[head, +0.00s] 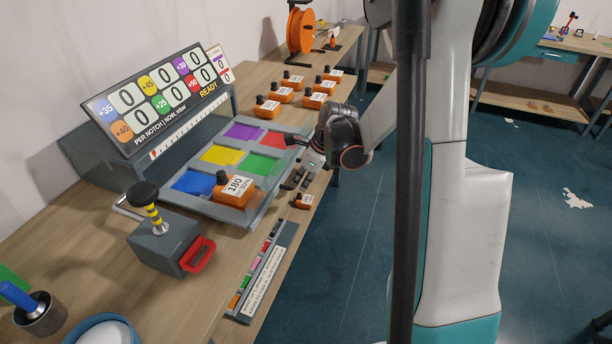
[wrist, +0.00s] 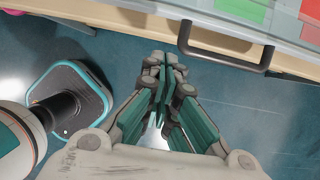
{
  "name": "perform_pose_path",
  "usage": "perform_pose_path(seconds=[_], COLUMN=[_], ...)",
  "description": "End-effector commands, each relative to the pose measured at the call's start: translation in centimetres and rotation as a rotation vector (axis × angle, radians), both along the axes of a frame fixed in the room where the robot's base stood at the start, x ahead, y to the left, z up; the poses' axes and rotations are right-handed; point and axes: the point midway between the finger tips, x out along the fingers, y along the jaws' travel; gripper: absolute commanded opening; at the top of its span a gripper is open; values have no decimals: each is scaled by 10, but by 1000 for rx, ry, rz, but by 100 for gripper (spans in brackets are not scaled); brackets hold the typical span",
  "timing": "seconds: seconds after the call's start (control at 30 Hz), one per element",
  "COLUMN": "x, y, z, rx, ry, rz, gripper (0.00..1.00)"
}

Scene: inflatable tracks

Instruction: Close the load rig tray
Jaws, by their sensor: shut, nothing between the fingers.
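The load rig tray (head: 266,204) is a grey frame with purple, red, yellow, green and blue squares. It extends out from beneath the rig's scoreboard (head: 160,92) toward the table's front edge. An orange weight (head: 235,190) marked 180 sits at its near end. In the wrist view, the tray's front (wrist: 232,22) carries a black bar handle (wrist: 226,61) that overhangs the table edge. My gripper (wrist: 165,72) is shut and empty, left of the handle and apart from it. In the head view, my gripper (head: 296,180) is beside the tray's front side, its fingers partly hard to make out.
A grey box with a black knob (head: 143,194) and red handle stands at left. A colour strip (head: 262,272) lies in front. Floor beside the table is clear.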

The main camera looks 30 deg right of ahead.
Motion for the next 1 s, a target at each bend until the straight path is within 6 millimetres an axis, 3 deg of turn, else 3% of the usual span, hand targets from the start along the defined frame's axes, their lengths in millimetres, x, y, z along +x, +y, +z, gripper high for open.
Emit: perform_pose_path(seconds=[0.13, 0.4, 1.0], x=[9, 35, 42], y=[7, 28, 33], z=[-30, -26, -24], rx=[-1, -1, -2], ry=[-1, -1, -1], rz=[3, 3, 2], gripper=[0, 0, 0])
